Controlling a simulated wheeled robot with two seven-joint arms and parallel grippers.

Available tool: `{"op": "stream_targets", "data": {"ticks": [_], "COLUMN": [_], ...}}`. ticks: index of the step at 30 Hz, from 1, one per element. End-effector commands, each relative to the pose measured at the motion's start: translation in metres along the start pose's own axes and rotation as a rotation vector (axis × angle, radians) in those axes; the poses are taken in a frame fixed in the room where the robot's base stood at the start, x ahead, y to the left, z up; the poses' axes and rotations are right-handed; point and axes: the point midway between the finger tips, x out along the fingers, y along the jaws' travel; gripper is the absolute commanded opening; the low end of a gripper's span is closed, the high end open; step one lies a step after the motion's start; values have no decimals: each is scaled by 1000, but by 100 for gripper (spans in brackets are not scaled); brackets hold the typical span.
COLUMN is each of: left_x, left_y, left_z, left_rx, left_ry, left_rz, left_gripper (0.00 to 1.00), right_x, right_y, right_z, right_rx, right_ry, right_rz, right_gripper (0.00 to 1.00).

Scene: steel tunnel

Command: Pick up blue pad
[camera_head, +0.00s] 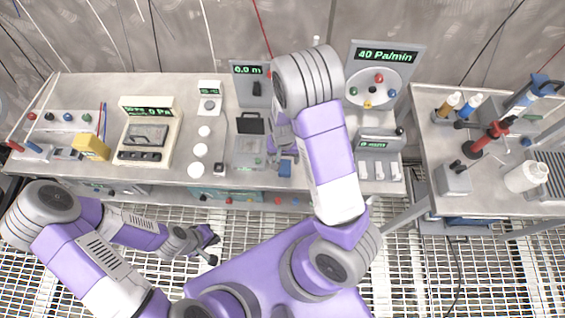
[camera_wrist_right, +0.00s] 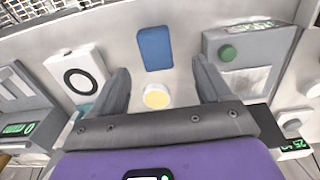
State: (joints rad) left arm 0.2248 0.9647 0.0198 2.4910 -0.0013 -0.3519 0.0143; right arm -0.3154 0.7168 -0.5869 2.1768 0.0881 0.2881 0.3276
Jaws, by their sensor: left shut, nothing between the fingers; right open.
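The blue pad (camera_wrist_right: 155,48) is a flat rounded rectangle on the light bench top, in the upper middle of the right wrist view. In the head view the blue pad (camera_head: 286,169) shows just below my right gripper (camera_head: 284,150), partly covered by it. In the wrist view my right gripper (camera_wrist_right: 161,78) is open, with one finger on each side. The pad lies beyond the fingertips, roughly centred between them, and they do not hold it. My left gripper (camera_head: 212,247) is shut and empty, low in front of the bench.
A round pale yellow disc (camera_wrist_right: 156,96) lies between the right fingers. A grey box with a green knob (camera_wrist_right: 228,53) stands right of the pad, and a white box with a black ring (camera_wrist_right: 78,77) stands left. Several instruments crowd the bench (camera_head: 225,182).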

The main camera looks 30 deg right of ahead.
Motion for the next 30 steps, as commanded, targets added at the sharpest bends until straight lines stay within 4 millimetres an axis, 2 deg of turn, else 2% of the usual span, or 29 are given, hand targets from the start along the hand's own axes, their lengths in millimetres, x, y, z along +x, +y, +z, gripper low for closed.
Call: {"op": "stream_targets", "data": {"ticks": [10,20,30], "left_x": [9,9,9], "left_y": [-3,-3,-3], "left_z": [-1,-1,-1], "left_rx": [0,0,0], "left_ry": [0,1,1], "left_rz": [0,0,0], "left_gripper": [0,0,0], "right_x": [49,54,54], "right_y": [6,5,5], "right_z": [7,6,7], "right_rx": [-1,-2,-2], "right_ry": [-1,1,1], "right_rz": [0,-2,-2], "right_gripper": [78,76,24]}}
